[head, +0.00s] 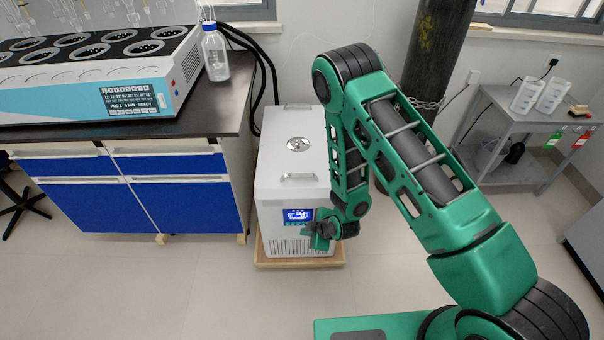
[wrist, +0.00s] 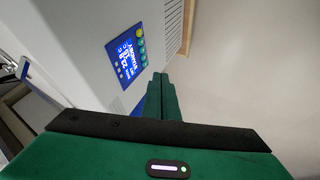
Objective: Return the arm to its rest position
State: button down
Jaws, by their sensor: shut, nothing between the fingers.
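My green arm reaches forward from the lower right in the head view, bends high at the elbow and hangs down. My gripper (head: 318,242) is at its low end, in front of the lower front of the white chiller unit (head: 278,180). In the wrist view my gripper (wrist: 162,78) points at the floor beside the unit, fingers together with nothing between them. The unit's blue lit display (wrist: 127,61) shows close by, with green round buttons next to it. In the head view the display (head: 298,215) is just above and left of the gripper. I cannot tell whether the fingers touch the unit.
A bench with blue drawers (head: 180,205) stands left, carrying a multi-position heater (head: 100,75) and a bottle (head: 215,55). A dark gas cylinder (head: 436,45) stands behind my arm. A grey side table (head: 530,120) holds two beakers at right. The floor in front is clear.

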jog(key=w+d+r+m+h, duration=0.2)
jog(key=w+d+r+m, duration=0.2)
jog(key=d+r, duration=0.75)
jog(key=s+d+r+m+g+h, duration=0.1)
jog(key=s+d+r+m, duration=0.15)
jog(key=d+r, duration=0.45)
jog(key=s+d+r+m+g+h, duration=0.1)
jog(key=s+d+r+m, duration=0.15)
jog(key=d+r, duration=0.45)
jog(key=s+d+r+m+g, duration=0.1)
jog(key=s+d+r+m, duration=0.2)
jog(key=s+r, duration=0.3)
jog(key=s+d+r+m+g, duration=0.1)
jog(key=s+d+r+m, duration=0.3)
jog(key=s, duration=0.9)
jog(key=s+d+r+m+g, duration=0.1)
jog(key=s+d+r+m, duration=0.2)
jog(key=s+r+m, duration=0.3)
jog(key=s+r, duration=0.3)
jog(key=s, duration=0.1)
jog(key=shift+d+r+m+g, duration=0.25)
jog(key=shift+r+m+g, duration=0.05)
jog(key=shift+r+m, duration=0.1)
